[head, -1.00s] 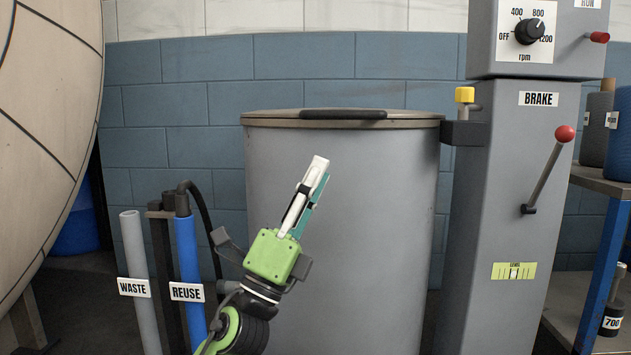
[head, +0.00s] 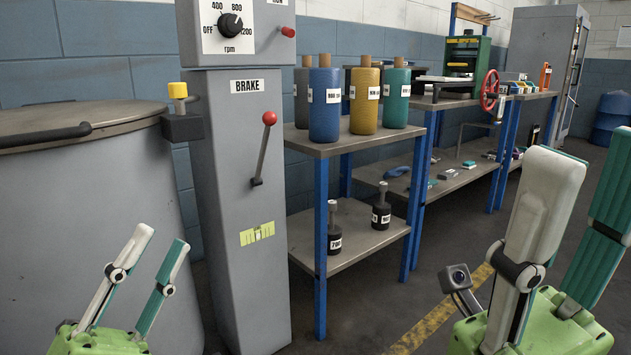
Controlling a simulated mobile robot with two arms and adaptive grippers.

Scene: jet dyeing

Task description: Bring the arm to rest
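My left gripper (head: 161,238) is at the lower left, pointing up. Its two fingers stand apart with nothing between them. It shows in front of the grey lidded vessel (head: 75,225) and to the left of the brake column (head: 235,200). My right gripper (head: 592,155) is large and close at the right edge. Its fingers are also apart and empty, and one is cut off by the picture edge. Both arms are hidden below the picture edge.
The column carries a red-knobbed brake lever (head: 263,150) and an rpm dial (head: 231,25). A blue-legged shelf (head: 345,143) holds blue, yellow and teal cones (head: 396,97); weights (head: 381,208) sit below. Open floor with a yellow line (head: 440,315) lies between shelf and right gripper.

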